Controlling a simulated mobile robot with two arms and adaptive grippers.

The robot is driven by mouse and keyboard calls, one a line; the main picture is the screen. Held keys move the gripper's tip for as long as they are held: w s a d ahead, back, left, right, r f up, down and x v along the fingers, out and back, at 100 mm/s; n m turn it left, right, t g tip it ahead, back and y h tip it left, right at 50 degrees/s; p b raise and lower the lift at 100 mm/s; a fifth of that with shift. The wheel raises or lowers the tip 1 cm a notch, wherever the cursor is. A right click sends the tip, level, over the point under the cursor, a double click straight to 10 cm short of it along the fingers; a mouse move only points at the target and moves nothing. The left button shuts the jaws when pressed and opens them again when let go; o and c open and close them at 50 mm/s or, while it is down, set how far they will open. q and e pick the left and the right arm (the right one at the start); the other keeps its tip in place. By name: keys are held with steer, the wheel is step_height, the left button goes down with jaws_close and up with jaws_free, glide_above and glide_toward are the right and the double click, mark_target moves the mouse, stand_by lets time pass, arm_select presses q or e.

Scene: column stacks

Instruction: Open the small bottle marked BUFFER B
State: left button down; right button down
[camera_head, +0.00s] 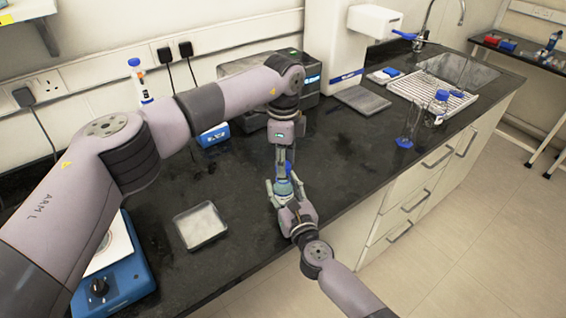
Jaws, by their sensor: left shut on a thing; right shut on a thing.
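The small bottle (284,187), clear with a blue cap (283,169), stands upright near the front edge of the dark bench. My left gripper (283,166) comes down from above and is shut on the blue cap. My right gripper (284,188) reaches in from the front and is shut on the bottle's body. The label is too small and too covered by the fingers to read. I cannot tell whether the bottle touches the bench or whether the cap is loose.
A shallow clear tray (201,226) lies left of the bottle. A blue hotplate device (118,285) stands at the front left. Glassware with blue caps (405,142) stands at the right near a drying rack (455,100). The bench between bottle and glassware is clear.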

arm_select(q)
steer(key=shift+r, duration=2)
arm_select(e)
steer(key=c, duration=0.8)
jaws_free()
